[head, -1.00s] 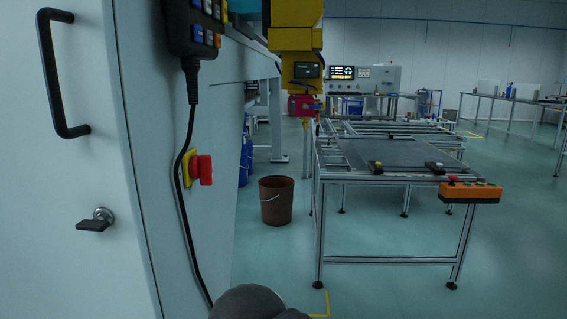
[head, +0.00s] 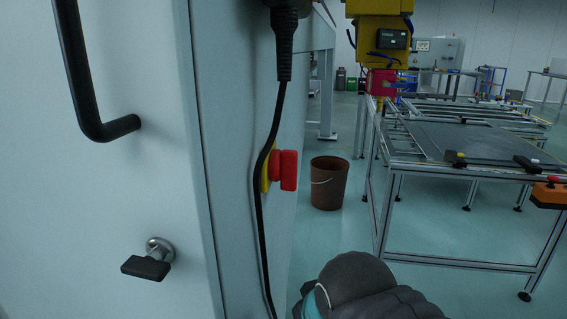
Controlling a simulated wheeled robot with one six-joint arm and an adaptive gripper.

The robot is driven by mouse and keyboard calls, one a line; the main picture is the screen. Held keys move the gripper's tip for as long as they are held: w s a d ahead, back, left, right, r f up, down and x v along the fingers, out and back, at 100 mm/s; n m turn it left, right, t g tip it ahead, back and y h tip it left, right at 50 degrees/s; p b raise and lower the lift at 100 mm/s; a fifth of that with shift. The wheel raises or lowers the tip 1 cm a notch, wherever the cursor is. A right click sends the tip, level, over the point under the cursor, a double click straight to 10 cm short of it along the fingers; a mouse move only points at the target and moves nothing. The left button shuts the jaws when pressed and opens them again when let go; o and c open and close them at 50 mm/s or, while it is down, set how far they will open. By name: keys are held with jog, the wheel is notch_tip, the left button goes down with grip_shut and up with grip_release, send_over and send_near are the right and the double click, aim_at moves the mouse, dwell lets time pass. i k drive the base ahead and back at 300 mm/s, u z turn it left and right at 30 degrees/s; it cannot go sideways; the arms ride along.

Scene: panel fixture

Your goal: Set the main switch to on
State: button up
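A red rotary switch handle (head: 287,170) on a yellow plate (head: 265,172) sits on the side face of the pale cabinet. It is seen nearly edge-on, so its setting cannot be read. A black handle on a silver round mount (head: 148,263) is on the cabinet's front face, lying roughly level and tilted slightly down to the right. The frames do not show which of them is the main switch. A dark grey part of my arm shows at the bottom centre, below and right of the red handle. My gripper's fingers are not in view.
A black bar handle (head: 85,85) stands out from the cabinet front. A black cable (head: 264,190) hangs in front of the yellow plate. A brown bucket (head: 328,183) stands on the floor behind. A metal-framed table (head: 455,262) is at the right.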

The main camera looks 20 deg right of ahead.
aim_at(282, 165)
jog(key=u, duration=0.5)
jog(key=k, duration=1.05)
jog(key=z, duration=0.3)
